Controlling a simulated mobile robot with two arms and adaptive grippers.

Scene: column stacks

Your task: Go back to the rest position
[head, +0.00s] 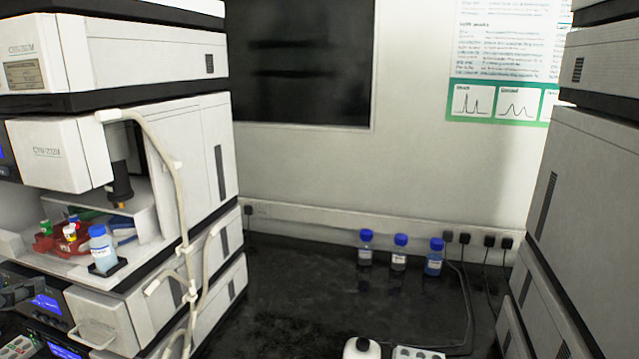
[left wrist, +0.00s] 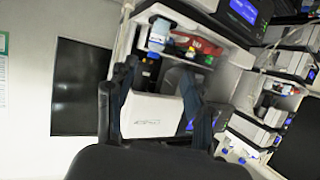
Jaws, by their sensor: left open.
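My left gripper (left wrist: 158,85) shows in the left wrist view with its two dark fingers apart and nothing held between them. Behind the fingers, in line with the gap, is the white front panel (left wrist: 150,115) of an instrument stack; the distance to it is hard to judge. The same left stack (head: 70,152) fills the left of the head view, with an open bay. My right gripper is in neither view.
In the open bay stand a blue-capped bottle (head: 103,250) and a red rack (head: 62,238) of small vials. Several pale tubes (head: 170,165) hang down the stack's front. Blue-capped bottles (head: 399,252) stand at the back of the dark bench (head: 300,290). Another stack (head: 590,190) borders the right.

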